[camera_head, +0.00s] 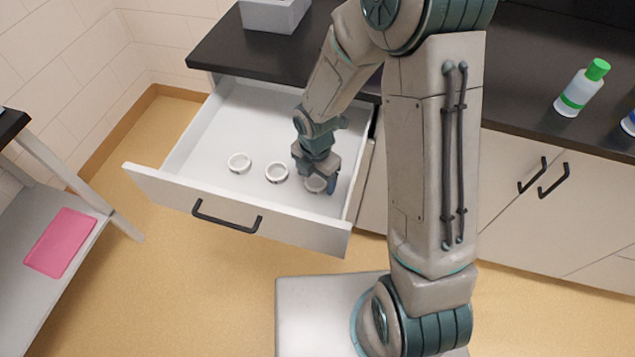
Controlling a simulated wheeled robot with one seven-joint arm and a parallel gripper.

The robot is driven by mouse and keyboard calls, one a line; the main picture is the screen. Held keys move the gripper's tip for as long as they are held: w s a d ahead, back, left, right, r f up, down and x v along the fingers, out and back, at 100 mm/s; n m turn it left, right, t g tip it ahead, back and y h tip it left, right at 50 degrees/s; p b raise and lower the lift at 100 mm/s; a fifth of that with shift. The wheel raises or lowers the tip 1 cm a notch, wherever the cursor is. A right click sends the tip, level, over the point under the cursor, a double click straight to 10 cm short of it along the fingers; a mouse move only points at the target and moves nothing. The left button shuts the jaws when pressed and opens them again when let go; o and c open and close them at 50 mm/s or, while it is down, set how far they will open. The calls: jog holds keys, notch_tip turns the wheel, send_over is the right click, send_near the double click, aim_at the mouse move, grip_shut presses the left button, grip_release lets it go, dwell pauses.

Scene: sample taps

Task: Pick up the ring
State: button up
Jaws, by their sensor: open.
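Three pale rings lie in a row on the floor of an open white drawer (205,118). One is the left ring (239,163), one is the middle ring (277,172), and the right ring (315,184) is partly covered by my gripper (317,185). My gripper reaches down into the drawer at the right ring, with its fingers apart on either side of it. I cannot tell whether the fingers touch that ring.
The drawer front with its dark handle (227,217) and the drawer's side walls surround the gripper. A dark counter (530,95) holds a green-capped bottle (582,88) and a grey bin (273,15). A side shelf at left holds a pink item (60,242).

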jog(key=shift+f, duration=0.3)
jog(key=c, duration=1)
jog(key=shift+c, duration=0.2)
jog(key=shift+r, duration=0.15)
notch_tip(320, 180, up, 4)
jog(key=shift+w+d+r+p, duration=0.1)
jog(key=shift+d+r+p, duration=0.1)
jog(key=shift+p, duration=0.25)
jog(key=w+d+r, duration=0.2)
jog(key=d+r, duration=0.1)
jog(key=d, duration=0.2)
jog(key=w+d+r+p, duration=0.1)
jog(key=w+d+r, duration=0.1)
jog(key=d, duration=0.3)
jog(key=shift+w+d+r, duration=0.15)
jog(key=shift+w+r, duration=0.15)
jog(key=shift+r, duration=0.4)
